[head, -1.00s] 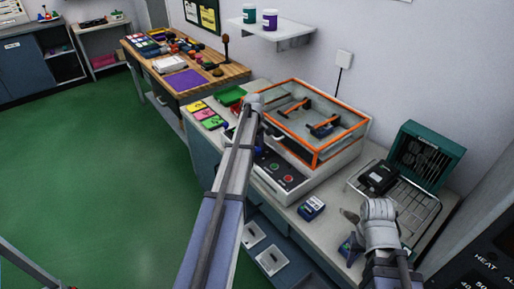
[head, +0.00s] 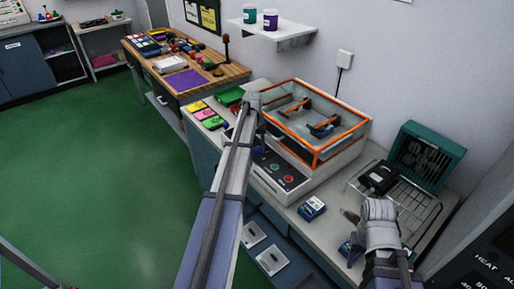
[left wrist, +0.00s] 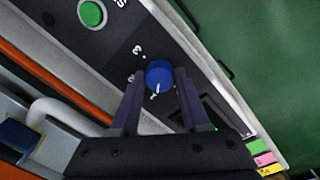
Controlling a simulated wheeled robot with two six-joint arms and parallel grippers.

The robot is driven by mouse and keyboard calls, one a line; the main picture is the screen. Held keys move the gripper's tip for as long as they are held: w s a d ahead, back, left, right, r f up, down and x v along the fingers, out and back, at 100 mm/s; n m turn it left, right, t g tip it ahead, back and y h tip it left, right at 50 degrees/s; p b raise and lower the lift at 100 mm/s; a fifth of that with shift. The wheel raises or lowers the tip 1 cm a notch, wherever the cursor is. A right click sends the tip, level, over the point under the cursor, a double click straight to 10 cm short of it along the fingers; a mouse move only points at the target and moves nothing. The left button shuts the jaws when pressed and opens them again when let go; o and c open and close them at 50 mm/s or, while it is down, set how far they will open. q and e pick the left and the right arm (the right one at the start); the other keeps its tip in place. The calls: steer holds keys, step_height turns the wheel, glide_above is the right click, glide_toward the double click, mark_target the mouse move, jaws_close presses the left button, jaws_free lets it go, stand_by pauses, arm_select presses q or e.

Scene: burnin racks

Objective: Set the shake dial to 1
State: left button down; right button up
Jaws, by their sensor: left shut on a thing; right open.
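The shaker (head: 300,170) is a white machine with an orange-framed clear lid and a dark front panel. Its blue dial (left wrist: 160,72) shows in the left wrist view, with a small white pointer on the side toward my gripper. A number, apparently 3, is printed beside it; other marks are partly hidden by a finger. My left gripper (left wrist: 160,78) is shut on the dial, one finger on each side.
A green button (left wrist: 92,13) sits on the same panel. A blue module (head: 312,208) lies in front of the shaker. A wire rack (head: 415,205) and an open teal case (head: 428,155) stand at right. Coloured cards (head: 205,115) lie left of the shaker.

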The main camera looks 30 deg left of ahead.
mark_target(256, 149)
arm_select(q)
steer(key=shift+m, duration=0.9)
steer(key=c, duration=0.7)
jaws_free()
steer(key=shift+r, duration=0.2)
steer(key=r+p, duration=0.7)
steer(key=p, duration=0.1)
steer(key=shift+a+r, duration=0.25)
